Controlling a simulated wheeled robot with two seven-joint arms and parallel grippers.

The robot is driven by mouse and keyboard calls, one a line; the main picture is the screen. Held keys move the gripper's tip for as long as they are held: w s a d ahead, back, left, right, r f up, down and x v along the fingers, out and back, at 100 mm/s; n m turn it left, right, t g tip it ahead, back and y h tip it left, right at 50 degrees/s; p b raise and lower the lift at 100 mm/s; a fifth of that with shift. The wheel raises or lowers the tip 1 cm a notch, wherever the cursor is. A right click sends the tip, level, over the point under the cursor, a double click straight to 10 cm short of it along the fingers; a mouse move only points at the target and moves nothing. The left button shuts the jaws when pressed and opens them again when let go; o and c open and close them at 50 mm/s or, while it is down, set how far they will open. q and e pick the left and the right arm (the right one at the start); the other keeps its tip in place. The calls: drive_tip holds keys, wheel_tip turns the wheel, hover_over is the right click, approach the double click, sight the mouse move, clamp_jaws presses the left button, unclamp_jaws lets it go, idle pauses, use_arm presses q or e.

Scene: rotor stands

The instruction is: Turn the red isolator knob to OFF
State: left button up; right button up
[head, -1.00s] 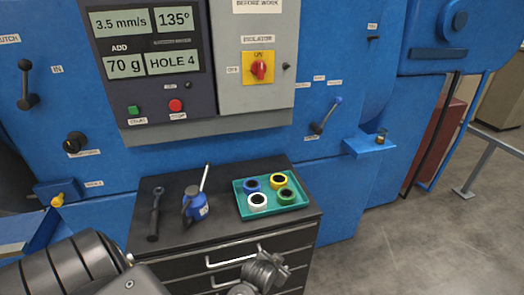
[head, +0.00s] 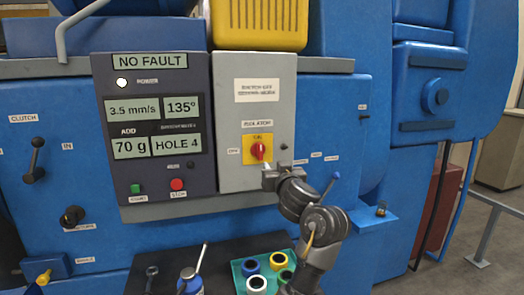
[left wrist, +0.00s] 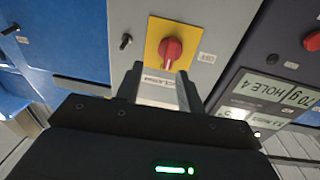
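The red isolator knob (head: 258,151) sits on a yellow plate (head: 250,142) on the grey panel. Its grip looks about upright, towards the small label at the top of the plate; another small label is to the left. My left gripper (head: 268,176) is just below and in front of the knob, partly covering the plate's lower edge. In the left wrist view the two fingers (left wrist: 160,72) are apart, with nothing between them. The red knob (left wrist: 170,52) lies just beyond the fingertips, and I see no contact. My right gripper is out of view.
A dark display panel (head: 157,120) with green (head: 136,189) and red (head: 177,184) buttons is left of the grey panel. A small dark peg (head: 284,147) sticks out right of the knob. Below, a teal tray (head: 238,275) with coloured rings and a blue bottle (head: 190,281) stand on a cabinet.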

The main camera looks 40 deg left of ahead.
sight(261, 148)
use_arm(q)
drive_tip(key=shift+n+g+y, duration=0.3)
drive_tip(key=shift+n+g, duration=0.2)
drive_tip(key=w+a+r+p, duration=0.1)
drive_tip(key=a, duration=0.2)
drive_tip(key=w+a+r+p, duration=0.1)
drive_tip(key=w+a+p, duration=0.1)
drive_tip(key=a, duration=0.1)
drive_tip(key=w+a+r+p, duration=0.1)
drive_tip(key=w+a, duration=0.1)
drive_tip(key=a, duration=0.1)
drive_tip(key=shift+a, duration=0.25)
drive_tip(key=shift+c, duration=1)
clamp_jaws()
